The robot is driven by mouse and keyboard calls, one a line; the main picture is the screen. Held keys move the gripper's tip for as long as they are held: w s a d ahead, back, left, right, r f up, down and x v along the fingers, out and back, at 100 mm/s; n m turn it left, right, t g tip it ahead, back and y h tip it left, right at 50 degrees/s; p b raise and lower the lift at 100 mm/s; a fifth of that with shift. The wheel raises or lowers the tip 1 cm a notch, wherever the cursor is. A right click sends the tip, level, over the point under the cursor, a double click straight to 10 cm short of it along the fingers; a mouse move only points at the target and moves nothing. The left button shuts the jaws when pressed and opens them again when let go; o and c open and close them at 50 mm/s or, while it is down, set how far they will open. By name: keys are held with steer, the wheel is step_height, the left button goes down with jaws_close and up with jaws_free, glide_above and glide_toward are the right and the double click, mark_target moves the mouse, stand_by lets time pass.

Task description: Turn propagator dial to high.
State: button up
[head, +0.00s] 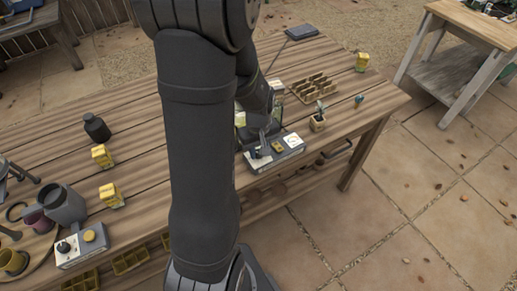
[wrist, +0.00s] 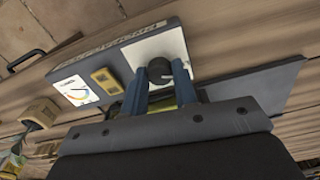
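The propagator control box (head: 273,152) is a grey unit at the front edge of the bench, partly behind my arm in the head view. In the wrist view its panel (wrist: 130,58) carries a black round dial (wrist: 159,71) on a white plate, a yellow switch (wrist: 106,80) and a white gauge (wrist: 75,90) with a coloured scale. My gripper (wrist: 160,75) has its two blue fingers apart, one on each side of the dial. Any contact with the dial is too fine to make out. My gripper (head: 264,143) is small and dark in the head view.
A second grey box (head: 82,246) with a knob and yellow button stands at the left front. A potted seedling (head: 318,118) and a seed tray (head: 314,87) stand right of the propagator. Yellow packs (head: 102,156), a dark bottle (head: 96,128) and a grey jug (head: 65,205) stand left.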

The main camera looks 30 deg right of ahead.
steer(key=shift+c, duration=1.1)
steer(key=shift+m, duration=0.3)
steer(key=m, duration=0.9)
steer(key=shift+m, duration=0.4)
steer(key=m, duration=0.3)
steer(key=shift+m, duration=0.3)
steer(key=m, duration=1.3)
steer(key=shift+m, duration=0.3)
